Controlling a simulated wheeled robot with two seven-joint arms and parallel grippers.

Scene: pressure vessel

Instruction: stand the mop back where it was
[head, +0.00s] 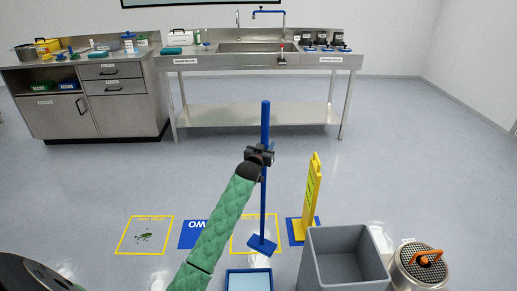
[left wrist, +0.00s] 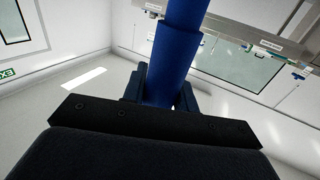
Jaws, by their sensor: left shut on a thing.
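The mop (head: 264,205) is a blue pole with a flat blue head, held roughly upright. My left gripper (head: 260,155) is shut on the upper part of its pole. In the left wrist view the blue pole (left wrist: 175,55) runs between the dark fingers (left wrist: 160,92). The mop head overlaps a yellow-outlined floor square (head: 233,236); I cannot tell whether it touches the floor. A blue floor square with white lettering (head: 190,236) lies to the left, partly hidden by my green-sleeved arm. My right gripper is not in view.
A yellow sign (head: 312,195) stands on a blue square just right of the mop. A grey bin (head: 345,245) and a lidded metal can (head: 418,270) stand front right. A blue-rimmed tray (head: 249,271) is in front. Another yellow square (head: 121,250) holds green debris. The floor behind is clear to the steel sink bench (head: 255,62).

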